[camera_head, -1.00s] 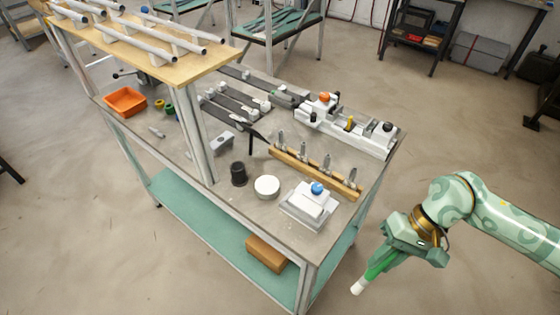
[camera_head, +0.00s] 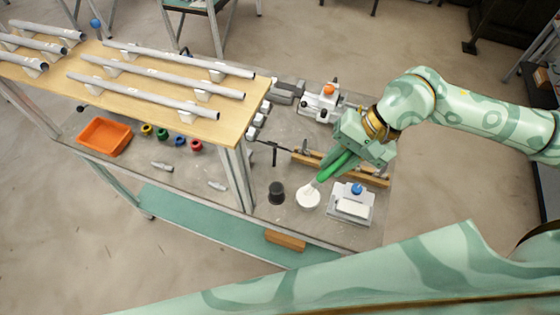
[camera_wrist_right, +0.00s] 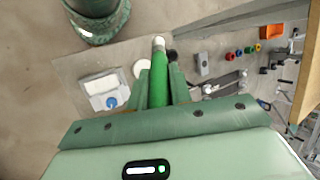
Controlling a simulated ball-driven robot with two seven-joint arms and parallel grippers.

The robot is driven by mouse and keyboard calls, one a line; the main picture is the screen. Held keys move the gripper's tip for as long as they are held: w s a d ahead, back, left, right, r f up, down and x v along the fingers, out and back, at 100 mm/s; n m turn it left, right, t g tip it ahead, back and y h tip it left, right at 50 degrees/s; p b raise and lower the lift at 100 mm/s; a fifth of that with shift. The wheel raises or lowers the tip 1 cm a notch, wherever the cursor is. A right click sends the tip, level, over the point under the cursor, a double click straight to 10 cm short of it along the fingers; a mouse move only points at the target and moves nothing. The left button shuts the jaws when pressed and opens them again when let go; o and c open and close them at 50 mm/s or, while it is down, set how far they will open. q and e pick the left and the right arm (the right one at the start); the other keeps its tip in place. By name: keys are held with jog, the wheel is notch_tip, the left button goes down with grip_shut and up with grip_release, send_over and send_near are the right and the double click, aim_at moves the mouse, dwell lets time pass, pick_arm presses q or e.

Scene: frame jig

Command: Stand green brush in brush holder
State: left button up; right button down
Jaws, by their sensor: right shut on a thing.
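My right gripper (camera_head: 350,156) is shut on the green brush (camera_head: 333,168) above the workbench. The brush tilts down to the left in the head view, its pale tip over or near the white round piece (camera_head: 308,198). In the right wrist view the brush (camera_wrist_right: 158,88) lies between the fingers (camera_wrist_right: 158,76) and points away. A black cup (camera_head: 276,195), which looks like the brush holder, stands upright just left of the tip, apart from it in the head view. In the wrist view the cup (camera_wrist_right: 171,55) shows beside the tip. My left gripper is out of view.
A white device with a blue knob (camera_head: 352,202) stands right of the white piece. A wooden rail (camera_head: 371,177) lies behind. A raised wooden shelf (camera_head: 130,90) with pipes stands left, its post near the cup. An orange bin (camera_head: 104,137) is farther left.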

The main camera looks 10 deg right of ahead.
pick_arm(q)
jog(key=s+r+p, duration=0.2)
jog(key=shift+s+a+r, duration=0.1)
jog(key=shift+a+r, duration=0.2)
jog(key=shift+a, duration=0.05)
pick_arm(e)
jog(key=w+a+f, duration=0.6)
jog(key=w+f, duration=0.3)
jog(key=f, duration=0.3)
jog(key=shift+w, duration=0.25)
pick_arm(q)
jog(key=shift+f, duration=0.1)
pick_arm(e)
jog(key=shift+f, duration=0.15)
jog(key=shift+f, duration=0.15)
jog(key=c, duration=1.3)
grip_release()
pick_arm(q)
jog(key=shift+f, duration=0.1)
pick_arm(e)
jog(key=shift+o, duration=0.2)
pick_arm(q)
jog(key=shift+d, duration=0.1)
